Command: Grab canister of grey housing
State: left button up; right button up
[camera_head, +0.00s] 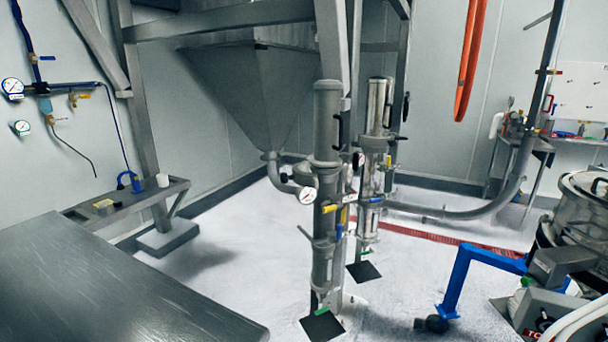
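The grey housing (327,125) is a tall upright cylinder fixed to a frame post in the middle of the view, with a black handle on its side. A round gauge and yellow and blue valve handles sit around its middle. Below them is a shorter grey cylinder, which looks like its canister (322,265), with a green-tipped part beneath it. A black square pad (322,325) lies on the floor below. A shiny metal housing (377,108) stands just behind to the right. Neither of my grippers shows in this view.
A grey metal table (120,290) fills the lower left. A narrow shelf (125,198) stands behind it. A large hopper (255,90) hangs behind the housings. A blue-framed wheeled machine (465,270) stands at lower right. White floor (220,265) is clear between table and housings.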

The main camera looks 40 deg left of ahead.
aim_at(329, 122)
jog(key=u, duration=1.3)
